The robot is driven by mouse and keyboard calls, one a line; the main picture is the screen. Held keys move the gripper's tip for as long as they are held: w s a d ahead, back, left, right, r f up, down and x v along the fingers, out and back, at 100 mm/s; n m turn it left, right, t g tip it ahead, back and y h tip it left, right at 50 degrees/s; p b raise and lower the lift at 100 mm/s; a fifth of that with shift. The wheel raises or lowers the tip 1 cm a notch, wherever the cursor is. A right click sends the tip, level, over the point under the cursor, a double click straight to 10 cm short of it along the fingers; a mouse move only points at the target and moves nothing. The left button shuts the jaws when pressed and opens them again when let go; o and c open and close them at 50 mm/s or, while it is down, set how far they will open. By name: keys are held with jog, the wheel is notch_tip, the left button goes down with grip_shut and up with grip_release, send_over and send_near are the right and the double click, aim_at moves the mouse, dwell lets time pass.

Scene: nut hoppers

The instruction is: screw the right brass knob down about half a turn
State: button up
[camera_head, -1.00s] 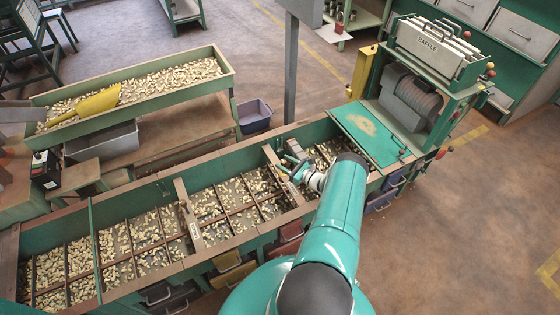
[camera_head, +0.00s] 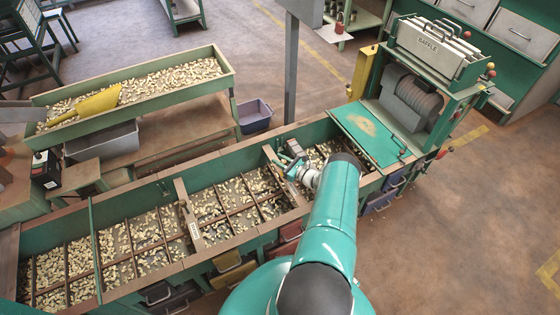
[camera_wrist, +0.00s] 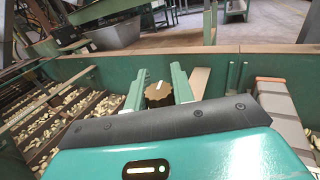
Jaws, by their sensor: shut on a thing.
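The right brass knob (camera_wrist: 158,94) shows in the wrist view as a brown, lobed disc with a pale mark on its face. It sits between the two teal fingers of my gripper (camera_wrist: 159,80), which is shut on it. In the head view my gripper (camera_head: 291,160) is at the right divider bar of the long green hopper (camera_head: 150,198), and the knob is hidden or too small to tell there. How far the knob is screwed down cannot be told.
Nuts lie in the hopper's compartments on both sides of the divider. A second wooden divider bar (camera_head: 188,212) crosses the hopper to the left. A green machine (camera_head: 425,90) stands at the hopper's right end. A grey post (camera_head: 291,75) rises behind.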

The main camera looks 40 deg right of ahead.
jog(key=shift+d+m+h, duration=0.1)
jog(key=shift+m+h, duration=0.2)
jog(key=shift+h, duration=0.2)
jog(key=m+h, duration=0.2)
jog(key=h, duration=0.1)
jog(key=m+h, duration=0.1)
jog(key=h, duration=0.1)
jog(key=shift+d+m, duration=0.25)
jog(key=shift+m, duration=0.05)
jog(key=m+g+h, duration=0.1)
jog(key=h, duration=0.1)
jog(key=m+g+h, duration=0.1)
jog(key=m+h, duration=0.2)
jog(key=h, duration=0.1)
jog(key=shift+s+d+g+h, duration=0.2)
jog(key=shift+d+g+h, duration=0.1)
jog(key=shift+g+h, duration=0.1)
jog(key=m+g+h, duration=0.4)
jog(key=g+h, duration=0.1)
jog(key=shift+s+d+m, duration=0.25)
jog(key=shift+m, duration=0.15)
jog(key=shift+s+d+m+g+h, duration=0.15)
jog(key=shift+m+g+h, duration=0.45)
jog(key=shift+m+g, duration=0.6)
jog(key=shift+s+d+m+g+h, duration=0.15)
jog(key=shift+m+g+h, duration=0.55)
jog(key=shift+g, duration=0.9)
jog(key=shift+a, duration=0.1)
jog(key=o, duration=1)
